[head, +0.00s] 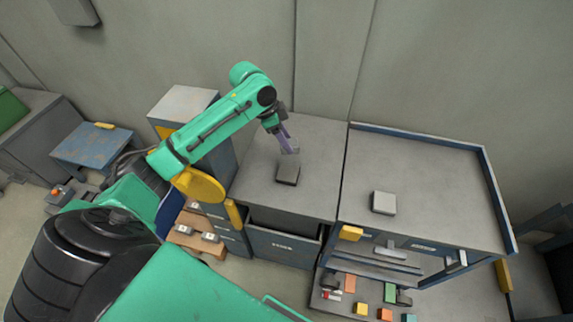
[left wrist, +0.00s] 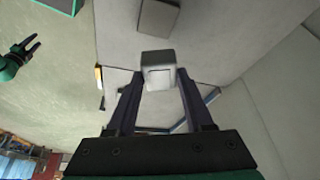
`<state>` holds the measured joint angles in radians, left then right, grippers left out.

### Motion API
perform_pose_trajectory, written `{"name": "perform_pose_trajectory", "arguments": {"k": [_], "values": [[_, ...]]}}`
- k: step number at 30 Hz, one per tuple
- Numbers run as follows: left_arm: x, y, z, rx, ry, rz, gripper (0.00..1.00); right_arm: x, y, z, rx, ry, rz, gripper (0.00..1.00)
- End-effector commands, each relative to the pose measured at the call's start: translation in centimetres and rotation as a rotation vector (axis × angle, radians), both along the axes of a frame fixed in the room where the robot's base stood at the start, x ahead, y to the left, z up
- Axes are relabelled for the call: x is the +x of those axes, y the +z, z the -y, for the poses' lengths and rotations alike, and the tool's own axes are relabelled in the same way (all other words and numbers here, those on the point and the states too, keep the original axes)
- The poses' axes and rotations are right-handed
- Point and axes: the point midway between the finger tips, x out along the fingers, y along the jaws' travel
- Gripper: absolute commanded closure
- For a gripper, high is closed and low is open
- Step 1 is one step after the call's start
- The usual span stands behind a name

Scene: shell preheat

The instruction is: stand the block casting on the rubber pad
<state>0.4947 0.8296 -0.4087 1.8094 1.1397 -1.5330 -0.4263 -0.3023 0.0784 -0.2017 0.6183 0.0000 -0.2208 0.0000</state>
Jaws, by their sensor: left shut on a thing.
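My left gripper (head: 291,148) points down over the left bench, shut on the block casting. In the left wrist view the casting (left wrist: 158,60) is a pale grey block between the fingertips. In the head view it is small and hard to tell from the fingers. The dark square rubber pad (head: 288,173) lies on the left bench just below the fingertips; it also shows near the top of the left wrist view (left wrist: 158,17). The casting looks apart from the pad. My right gripper (left wrist: 24,47) shows at the left of the left wrist view, fingers apart and empty.
A light grey block (head: 384,202) lies on the right bench (head: 430,175), which has a blue rail along its back and right side. The left bench (head: 310,135) is otherwise clear. Small coloured pieces lie on a low shelf (head: 340,305) below.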

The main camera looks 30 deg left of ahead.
Motion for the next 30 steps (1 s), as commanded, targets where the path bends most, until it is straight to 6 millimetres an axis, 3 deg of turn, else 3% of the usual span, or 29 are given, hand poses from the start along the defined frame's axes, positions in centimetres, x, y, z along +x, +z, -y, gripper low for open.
{"name": "perform_pose_trajectory", "arguments": {"k": [4, 13, 16, 23, 24, 26, 30], "values": [[-0.1, -4.7, 0.0, -0.002, 0.002, -0.004, 1.00, 0.2, 0.6, 0.2, -0.002, -0.001, 0.004, 0.50], [0.0, -10.4, 0.0, -0.001, 0.003, -0.001, 1.00, 0.3, 0.8, 0.2, -0.003, -0.002, 0.006, 0.50], [0.0, -11.6, 0.0, 0.001, 0.002, 0.001, 1.00, 0.3, 0.8, 0.2, -0.003, -0.002, 0.006, 0.50], [0.0, -11.7, 0.0, 0.002, 0.001, 0.002, 1.00, 0.3, 0.7, 0.2, -0.002, -0.002, 0.007, 0.50], [0.0, -11.7, 0.0, 0.001, 0.001, 0.001, 0.41, 0.3, 0.7, 0.2, -0.002, -0.002, 0.007, 0.50], [0.0, -11.7, 0.0, 0.001, 0.001, 0.001, 0.18, 0.3, 0.7, 0.2, -0.002, -0.002, 0.007, 0.50], [0.0, -11.7, 0.0, 0.001, 0.001, 0.001, 0.18, 0.3, 0.7, 0.2, -0.003, -0.001, 0.006, 0.50]]}}
